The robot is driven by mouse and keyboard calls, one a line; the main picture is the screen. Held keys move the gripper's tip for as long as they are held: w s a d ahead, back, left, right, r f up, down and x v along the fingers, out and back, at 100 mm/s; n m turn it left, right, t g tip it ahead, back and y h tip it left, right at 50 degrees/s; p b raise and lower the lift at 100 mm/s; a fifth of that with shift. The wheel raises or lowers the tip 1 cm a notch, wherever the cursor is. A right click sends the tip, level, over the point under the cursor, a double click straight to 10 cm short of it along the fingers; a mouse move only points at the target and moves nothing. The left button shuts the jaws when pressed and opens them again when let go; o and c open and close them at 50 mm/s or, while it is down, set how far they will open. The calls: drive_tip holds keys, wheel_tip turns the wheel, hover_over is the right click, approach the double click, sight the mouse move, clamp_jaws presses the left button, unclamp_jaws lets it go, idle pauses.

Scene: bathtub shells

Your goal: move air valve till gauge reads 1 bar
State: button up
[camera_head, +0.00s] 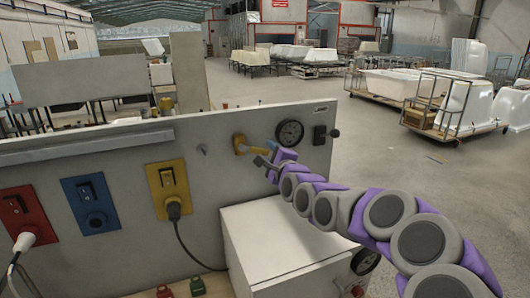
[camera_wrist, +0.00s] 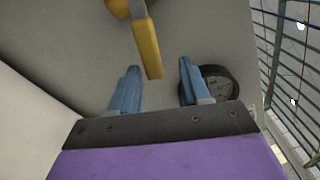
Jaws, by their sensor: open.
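The yellow air valve (camera_head: 240,145) is mounted on the upright grey panel, left of the gauge. In the wrist view its yellow lever (camera_wrist: 148,48) points down towards the gap between my fingers. The round dark gauge (camera_head: 290,133) is on the panel just right of the valve; its reading is too small to tell. In the wrist view the gauge (camera_wrist: 219,82) is partly hidden behind my right finger. My gripper (camera_wrist: 157,85) is open, with two blue fingers apart and nothing held. In the head view my gripper (camera_head: 264,162) is just below and right of the valve.
A white box (camera_head: 275,240) stands below my arm against the panel. A small dark switch (camera_head: 322,135) is right of the gauge. Red (camera_head: 27,215), blue (camera_head: 91,203) and yellow (camera_head: 169,188) socket boxes are on the left, with a cable hanging. Open floor lies to the right.

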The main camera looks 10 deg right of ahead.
sight(260, 152)
drive_tip(key=shift+w+a, duration=0.2)
drive_tip(key=shift+w, duration=0.3)
drive_tip(key=a, duration=0.2)
drive_tip(key=w+a, duration=0.1)
drive_tip(key=a, duration=0.1)
drive_tip(key=shift+a+r, duration=0.1)
drive_tip(key=shift+a, duration=0.05)
drive_tip(key=shift+d, duration=0.4)
drive_tip(key=d, duration=0.2)
drive_tip(key=shift+d, duration=0.4)
drive_tip(key=c, duration=0.4)
drive_tip(key=shift+c, duration=0.9)
drive_tip(key=shift+a, duration=0.85)
clamp_jaws()
